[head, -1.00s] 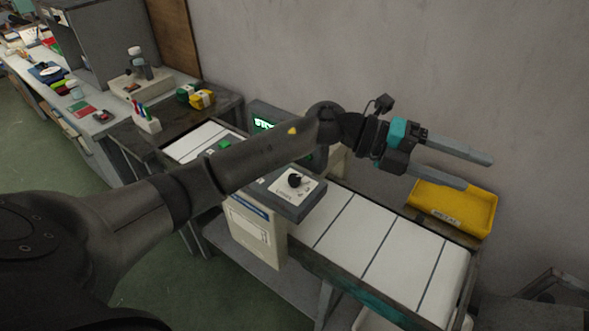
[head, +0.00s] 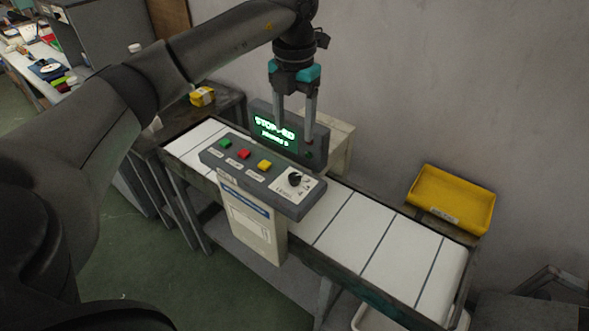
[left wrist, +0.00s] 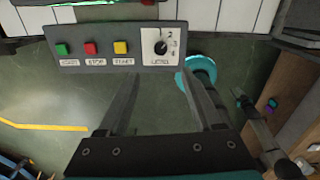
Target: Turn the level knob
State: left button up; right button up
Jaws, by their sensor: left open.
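The level knob (head: 295,179) is a black round knob on a white plate marked "LEVEL", at the right end of the grey control panel (head: 236,172). In the left wrist view the knob (left wrist: 161,47) shows beside the numbers 2, 3 and 4. My left gripper (head: 295,142) is open and empty, with its fingers pointing down. In the head view its fingers overlap the display behind the panel, above and apart from the knob. In the left wrist view the knob lies beyond the fingertips. My right gripper is not in view.
Green (head: 225,143), red (head: 244,154) and yellow (head: 264,165) buttons line the panel left of the knob. The display (head: 275,130) behind it shows green text starting "STOP". The panel stands at the front of a white conveyor (head: 380,238). A yellow bin (head: 452,197) stands behind the conveyor's right end.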

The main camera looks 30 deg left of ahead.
aim_at(294, 176)
pick_arm(q)
notch_tip(294, 176, down, 13)
jog(key=shift+f+p, duration=0.1)
jog(key=shift+p, duration=0.35)
jog(key=shift+c, duration=0.4)
grip_shut()
